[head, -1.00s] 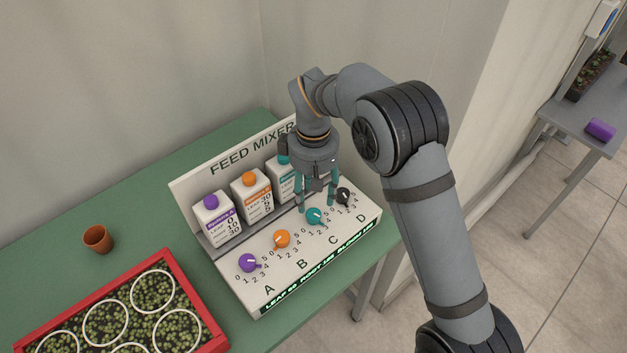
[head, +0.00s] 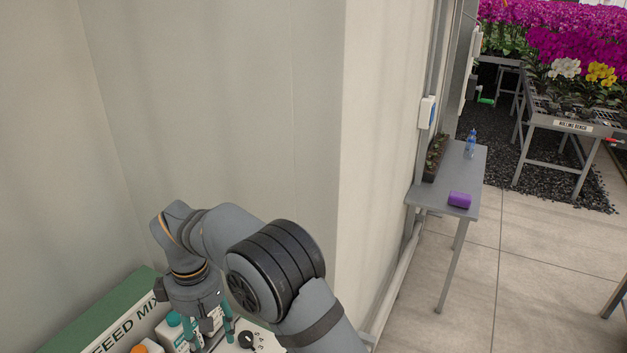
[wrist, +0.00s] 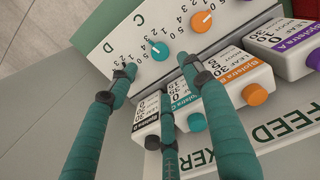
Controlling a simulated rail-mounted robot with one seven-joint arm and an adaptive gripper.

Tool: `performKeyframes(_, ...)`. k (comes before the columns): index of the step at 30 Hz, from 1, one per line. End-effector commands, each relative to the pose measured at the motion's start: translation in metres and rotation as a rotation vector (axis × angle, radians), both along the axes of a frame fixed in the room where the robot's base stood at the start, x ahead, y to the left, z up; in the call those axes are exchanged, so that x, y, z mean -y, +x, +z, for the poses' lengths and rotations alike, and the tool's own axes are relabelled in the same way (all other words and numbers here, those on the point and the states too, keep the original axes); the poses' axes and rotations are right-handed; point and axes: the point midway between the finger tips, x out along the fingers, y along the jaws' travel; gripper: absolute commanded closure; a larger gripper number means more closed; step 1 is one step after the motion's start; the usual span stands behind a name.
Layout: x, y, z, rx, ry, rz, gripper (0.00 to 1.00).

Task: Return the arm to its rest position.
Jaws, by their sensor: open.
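My gripper (head: 207,338) hangs over the white feed mixer (head: 118,331) at the bottom of the head view, its fingertips near or past the lower edge. In the wrist view, the teal fingers of my gripper (wrist: 157,70) are spread, with nothing held between them. The teal knob (wrist: 160,50) shows just beyond the gap between the fingertips. I cannot tell whether a finger touches the panel. My grey arm bends from the lower middle of the head view to the left. The black knob (head: 246,340) is right of the fingers.
The bottle with the teal cap (wrist: 197,122), the orange-capped one (wrist: 255,95) and others stand close to the fingers. A pale wall (head: 230,110) rises behind my arm. A grey side table (head: 455,170) holds a purple object (head: 459,200) and a blue bottle (head: 470,143).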

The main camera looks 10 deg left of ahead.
Motion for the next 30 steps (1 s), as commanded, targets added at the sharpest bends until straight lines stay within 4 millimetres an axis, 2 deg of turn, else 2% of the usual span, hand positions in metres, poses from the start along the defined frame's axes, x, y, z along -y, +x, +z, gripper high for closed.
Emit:
performKeyframes(18,0.001,-0.001,-0.104,-0.004,-0.003,-0.001,0.51)
performKeyframes(23,0.001,-0.001,-0.117,-0.002,-0.002,-0.002,0.51)
performKeyframes(30,0.0,-0.001,-0.116,-0.001,-0.001,-0.035,0.51)
